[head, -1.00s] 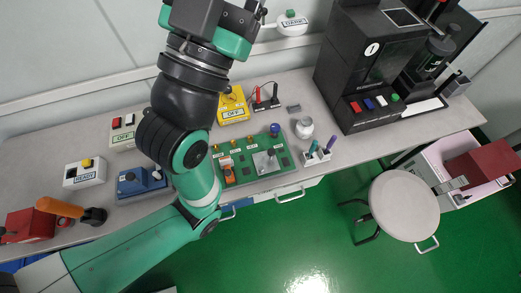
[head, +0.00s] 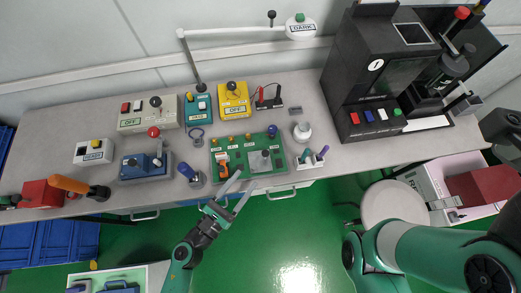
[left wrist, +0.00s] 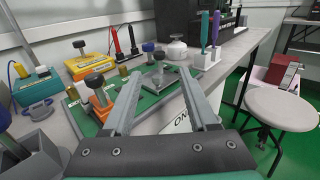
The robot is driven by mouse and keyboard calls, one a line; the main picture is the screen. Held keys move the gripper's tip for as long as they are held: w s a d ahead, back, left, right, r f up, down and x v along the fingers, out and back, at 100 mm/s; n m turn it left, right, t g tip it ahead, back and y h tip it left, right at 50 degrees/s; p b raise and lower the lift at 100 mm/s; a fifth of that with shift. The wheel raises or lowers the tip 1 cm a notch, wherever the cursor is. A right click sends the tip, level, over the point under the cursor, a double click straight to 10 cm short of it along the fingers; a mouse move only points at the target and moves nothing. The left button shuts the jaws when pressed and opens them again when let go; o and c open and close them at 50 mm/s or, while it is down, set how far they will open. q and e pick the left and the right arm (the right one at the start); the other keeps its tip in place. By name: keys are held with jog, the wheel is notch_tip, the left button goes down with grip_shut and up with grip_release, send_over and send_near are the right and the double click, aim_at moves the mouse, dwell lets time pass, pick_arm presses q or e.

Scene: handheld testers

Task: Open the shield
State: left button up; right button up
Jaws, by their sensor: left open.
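I cannot tell for certain which part is the shield. A small orange piece (head: 222,168) stands at the left front of the green board (head: 200,152); it also shows in the left wrist view (left wrist: 104,108), just left of the fingers. A clear-grey plate with a dark knob (head: 260,160) sits at the board's right. My left gripper (head: 242,184) is open and empty at the board's front edge. In the left wrist view its spread fingers (left wrist: 158,79) point at the board, with nothing between them. My right gripper is not visible.
A black machine (head: 376,75) stands at the back right. A pen holder (head: 307,163) is right of the board. My right arm fills the lower right. A stool (head: 392,203) stands on the green floor.

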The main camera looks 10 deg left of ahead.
aim_at(264, 155)
pick_arm(q)
jog(key=b+x, duration=0.1)
jog(key=x, duration=1.1)
jog(key=shift+a+r, duration=0.1)
jog(key=shift+s, duration=0.1)
jog(key=shift+c, duration=0.3)
grip_shut()
dwell(0.6)
